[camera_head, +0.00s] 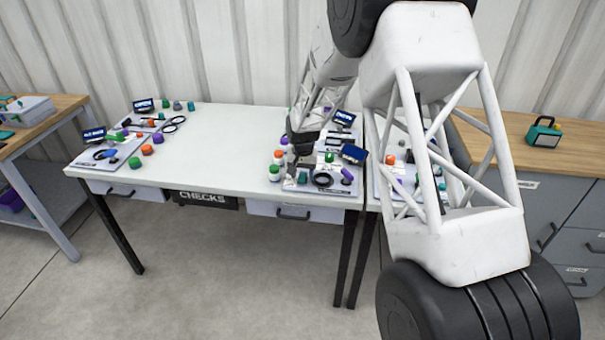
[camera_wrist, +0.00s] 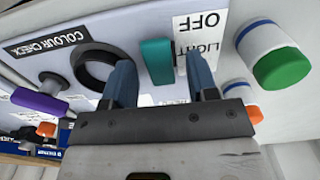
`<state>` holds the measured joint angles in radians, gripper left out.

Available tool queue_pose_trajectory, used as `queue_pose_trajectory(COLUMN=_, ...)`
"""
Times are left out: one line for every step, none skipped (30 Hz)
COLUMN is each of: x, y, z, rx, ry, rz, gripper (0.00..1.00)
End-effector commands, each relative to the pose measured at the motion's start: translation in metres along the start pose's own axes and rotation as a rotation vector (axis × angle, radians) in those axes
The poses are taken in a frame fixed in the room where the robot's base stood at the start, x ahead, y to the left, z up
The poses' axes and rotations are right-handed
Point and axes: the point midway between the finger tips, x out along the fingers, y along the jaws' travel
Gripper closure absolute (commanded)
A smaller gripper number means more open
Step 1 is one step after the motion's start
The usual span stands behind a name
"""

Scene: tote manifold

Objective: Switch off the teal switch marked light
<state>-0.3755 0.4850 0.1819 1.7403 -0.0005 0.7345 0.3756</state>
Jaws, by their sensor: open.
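The teal switch (camera_wrist: 157,60) is a rocker or paddle on a white panel in the wrist view, beside a label reading LIGHT (camera_wrist: 207,52) and another reading OFF (camera_wrist: 200,22). My gripper (camera_wrist: 161,72) is open, with one blue-grey finger on each side of the switch in the picture. I see gaps between the switch and both fingers, and cannot tell the depth between them. In the head view the small teal switch (camera_head: 303,178) shows on the panel at the table's right front, with my dark gripper (camera_head: 296,160) close by.
A black ring (camera_wrist: 96,66) by a COLOUR CHECK label and a purple handle (camera_wrist: 40,103) lie left of the switch in the wrist view. A green-capped white bottle (camera_wrist: 279,66) stands to the right. The white table's (camera_head: 215,145) middle is clear.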

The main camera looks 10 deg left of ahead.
Motion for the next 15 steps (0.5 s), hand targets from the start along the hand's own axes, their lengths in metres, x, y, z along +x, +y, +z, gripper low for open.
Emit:
queue_pose_trajectory(x=0.0002, y=0.0000, z=0.0000, rx=0.000, ry=0.000, rz=0.000, gripper=0.47)
queue_pose_trajectory(x=0.0003, y=0.0000, z=0.0000, rx=0.000, ry=0.000, rz=0.000, gripper=0.47)
queue_pose_trajectory(x=0.0002, y=0.0000, z=-0.0001, rx=0.000, ry=0.000, rz=0.000, gripper=0.47)
queue_pose_trajectory(x=0.0002, y=0.0000, z=-0.0001, rx=0.000, ry=0.000, rz=0.000, gripper=0.47)
queue_pose_trajectory(x=0.0002, y=0.0000, z=-0.0001, rx=0.000, ry=0.000, rz=0.000, gripper=0.47)
queue_pose_trajectory(x=0.0002, y=0.0000, z=-0.0001, rx=0.000, ry=0.000, rz=0.000, gripper=0.47)
queue_pose_trajectory(x=0.0002, y=0.0000, z=-0.0001, rx=0.000, ry=0.000, rz=0.000, gripper=0.48)
queue_pose_trajectory(x=0.0002, y=0.0000, z=-0.0001, rx=0.000, ry=0.000, rz=0.000, gripper=0.53)
queue_pose_trajectory(x=0.0002, y=0.0000, z=-0.0001, rx=0.000, ry=0.000, rz=0.000, gripper=0.59)
queue_pose_trajectory(x=0.0002, y=0.0000, z=-0.0001, rx=0.000, ry=0.000, rz=0.000, gripper=0.64)
queue_pose_trajectory(x=0.0002, y=0.0000, z=-0.0001, rx=0.000, ry=0.000, rz=0.000, gripper=0.68)
queue_pose_trajectory(x=0.0001, y=0.0000, z=-0.0001, rx=0.000, ry=0.000, rz=0.000, gripper=0.74)
queue_pose_trajectory(x=0.0001, y=-0.0001, z=-0.0001, rx=0.000, ry=0.000, rz=0.000, gripper=0.79)
queue_pose_trajectory(x=0.0001, y=-0.0001, z=-0.0001, rx=0.000, ry=0.000, rz=0.000, gripper=0.84)
queue_pose_trajectory(x=0.0002, y=-0.0001, z=-0.0001, rx=0.000, ry=0.000, rz=0.000, gripper=0.90)
